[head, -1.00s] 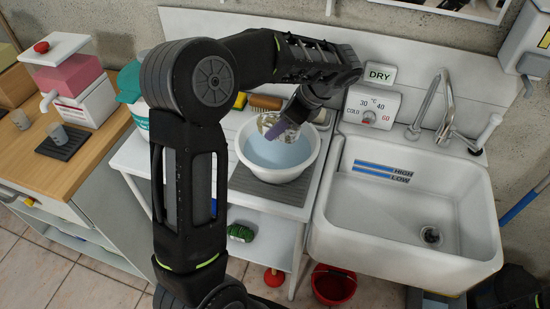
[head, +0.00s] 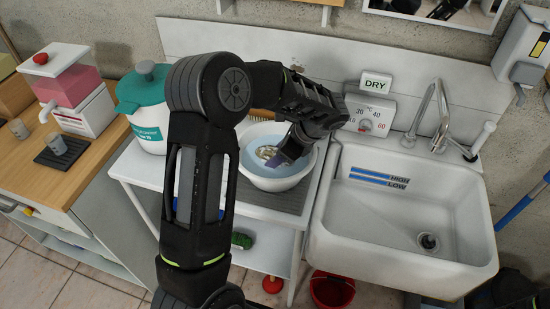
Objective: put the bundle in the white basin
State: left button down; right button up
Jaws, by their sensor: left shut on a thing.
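The white basin (head: 274,184) stands on a dark ribbed mat and holds pale blue water. The bundle (head: 265,152) is a small silvery, mottled thing inside the basin's rim, at or in the water. My left gripper (head: 275,160) reaches down into the basin from the upper right and is shut on the bundle. My right gripper is not in view.
A white sink (head: 408,215) with a tap (head: 436,118) is to the right. A teal-lidded tub (head: 146,105) stands left of my arm. A pink dispenser (head: 72,85) is on the wooden counter. A red bucket (head: 332,290) is on the floor below.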

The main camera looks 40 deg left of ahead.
pick_arm(q)
jog(key=shift+f, duration=0.65)
jog(key=shift+f, duration=0.1)
jog(key=c, duration=1.1)
grip_release()
jog(key=shift+f, duration=0.1)
jog(key=o, duration=0.4)
jog(key=shift+o, duration=0.2)
